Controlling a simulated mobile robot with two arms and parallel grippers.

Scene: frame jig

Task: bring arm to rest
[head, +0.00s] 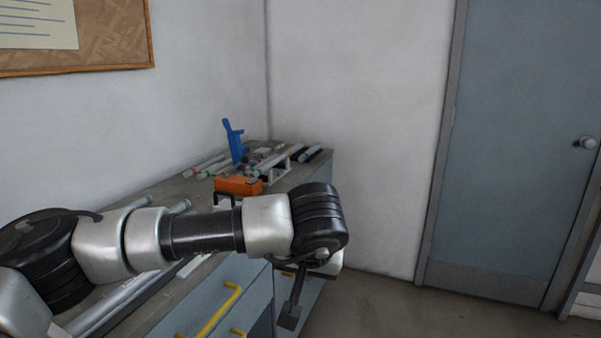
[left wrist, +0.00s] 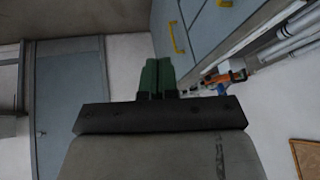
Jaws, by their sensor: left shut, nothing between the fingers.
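My left arm (head: 205,234) reaches in from the left across the head view, in front of the workbench. My left gripper (head: 290,318) hangs down at the arm's far end, beside the bench front and above the floor. In the left wrist view its two green fingers (left wrist: 157,74) are together with nothing visible between them. My right gripper is in neither view.
The grey-topped workbench (head: 160,188) stands along the left wall, with yellow-handled drawers (head: 215,310). An orange object (head: 238,185), a blue tool (head: 234,140) and several tubes lie on it. Open floor (head: 400,310) lies to the right, before a grey-blue door (head: 515,150).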

